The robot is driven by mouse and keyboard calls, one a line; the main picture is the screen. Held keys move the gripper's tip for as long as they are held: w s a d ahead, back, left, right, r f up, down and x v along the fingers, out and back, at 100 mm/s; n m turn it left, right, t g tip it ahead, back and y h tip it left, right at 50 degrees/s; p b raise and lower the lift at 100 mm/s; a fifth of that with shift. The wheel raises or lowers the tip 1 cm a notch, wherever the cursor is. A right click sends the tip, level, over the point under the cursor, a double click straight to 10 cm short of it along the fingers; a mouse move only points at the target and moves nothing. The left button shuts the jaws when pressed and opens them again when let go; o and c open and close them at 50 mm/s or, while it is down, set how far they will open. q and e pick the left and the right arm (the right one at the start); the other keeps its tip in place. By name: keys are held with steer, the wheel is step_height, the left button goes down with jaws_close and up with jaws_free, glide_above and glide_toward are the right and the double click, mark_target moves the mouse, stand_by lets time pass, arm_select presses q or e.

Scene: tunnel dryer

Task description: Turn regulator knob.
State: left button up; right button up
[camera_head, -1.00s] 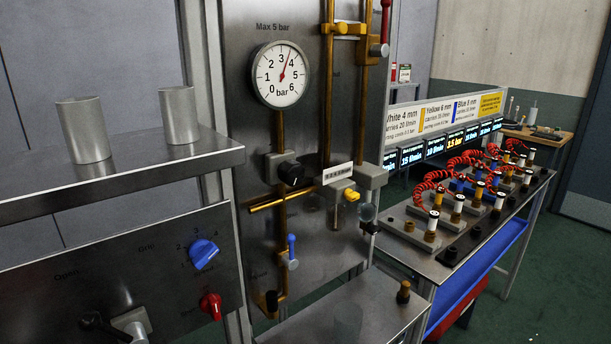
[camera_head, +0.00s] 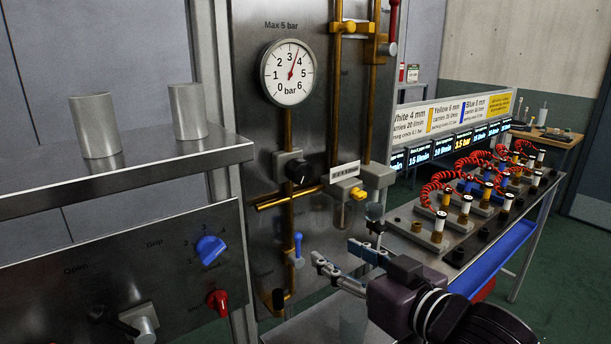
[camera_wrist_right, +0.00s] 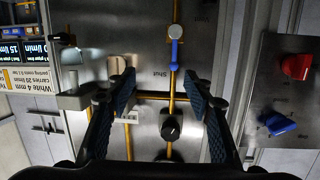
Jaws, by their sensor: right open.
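The black regulator knob (camera_head: 298,171) sits on a grey block on the steel panel, below the round pressure gauge (camera_head: 289,73). The gauge's red needle points a little past 3 bar. My right gripper (camera_head: 336,256) is open and empty, below and to the right of the knob, clear of it. The upside-down right wrist view shows the knob (camera_wrist_right: 171,128) framed between the spread fingers of the right gripper (camera_wrist_right: 160,82), farther off at the panel. My left gripper is not in view.
A yellow-handled fitting (camera_head: 357,193) and a glass bowl hang right of the knob. A blue-handled valve (camera_head: 298,246) is below it. A shelf with two metal cups (camera_head: 95,125) stands left. A bench with red coiled hoses (camera_head: 440,195) is at right.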

mark_target(304, 175)
step_height(304, 175, up, 12)
steer(key=a+n+t+y, duration=0.1)
steer(key=n+y, duration=0.1)
steer(key=y, duration=0.1)
steer(key=p+x, duration=0.1)
steer(key=x, duration=0.3)
steer(key=p+x, duration=0.1)
steer(key=x, duration=0.2)
steer(key=shift+w+a+r, duration=0.1)
steer(key=shift+a+r, duration=0.1)
steer(key=shift+a, duration=0.25)
steer(key=shift+c, duration=0.4)
steer(key=c, duration=1.1)
